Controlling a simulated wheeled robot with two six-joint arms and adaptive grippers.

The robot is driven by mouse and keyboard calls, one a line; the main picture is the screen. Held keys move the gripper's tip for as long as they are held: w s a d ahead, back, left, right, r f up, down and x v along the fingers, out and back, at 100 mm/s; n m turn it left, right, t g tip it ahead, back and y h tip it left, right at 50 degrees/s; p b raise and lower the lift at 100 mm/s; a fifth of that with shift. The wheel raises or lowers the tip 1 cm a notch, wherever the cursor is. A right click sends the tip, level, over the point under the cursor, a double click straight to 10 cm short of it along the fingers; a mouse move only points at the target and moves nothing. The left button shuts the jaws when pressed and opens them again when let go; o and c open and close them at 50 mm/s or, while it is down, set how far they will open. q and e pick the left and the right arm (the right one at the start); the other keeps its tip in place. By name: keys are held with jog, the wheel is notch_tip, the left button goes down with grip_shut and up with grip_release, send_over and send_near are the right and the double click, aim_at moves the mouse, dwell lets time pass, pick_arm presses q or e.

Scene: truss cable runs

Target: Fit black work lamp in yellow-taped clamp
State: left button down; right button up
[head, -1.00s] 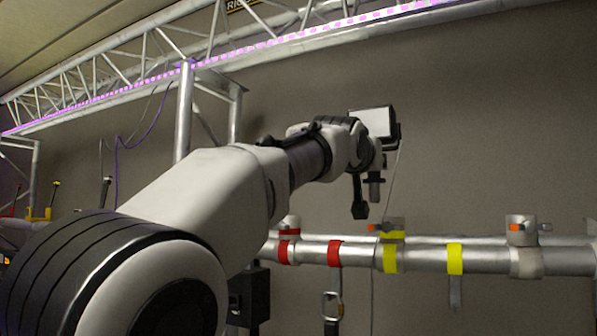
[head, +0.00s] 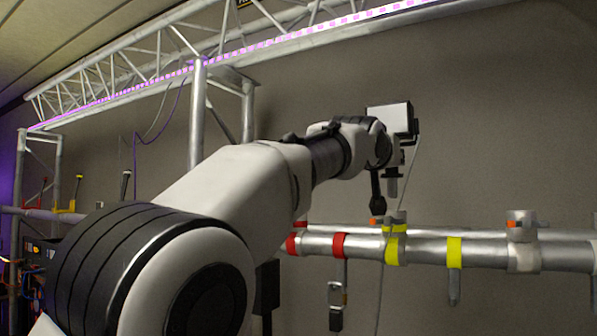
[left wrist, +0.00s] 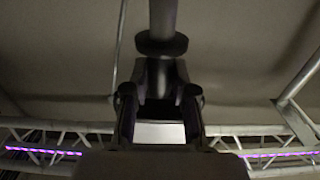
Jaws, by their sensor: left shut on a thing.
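The arm partly hides the grip in the head view. The yellow-taped clamp (head: 396,220) sits on the silver pipe, with an orange-tipped handle at its left. In the picture the spigot's end is just above the clamp, apart from it. My right gripper is out of view.
The silver pipe (head: 490,253) runs across at the right. A second clamp (head: 521,224) has pale tape. Red bands (head: 339,246) and another yellow band (head: 455,253) mark the pipe, with hanging gear below. A lit truss (head: 300,35) crosses above. A thin cable hangs behind the lamp.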

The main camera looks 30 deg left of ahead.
aim_at(393, 192)
pick_arm(q)
jog(key=shift+s+r, duration=0.1)
jog(key=shift+s+d, duration=0.15)
jog(key=shift+d, duration=0.2)
jog(key=shift+a+f+b, duration=0.1)
jog(key=shift+f+b, duration=0.35)
jog(key=shift+f, duration=0.35)
dwell(0.8)
jog(key=shift+f+b, duration=2.15)
jog(key=shift+f, duration=0.4)
dwell(0.5)
jog(key=c, duration=0.9)
grip_release()
jog(key=shift+o, duration=0.2)
jog(key=shift+f, duration=0.1)
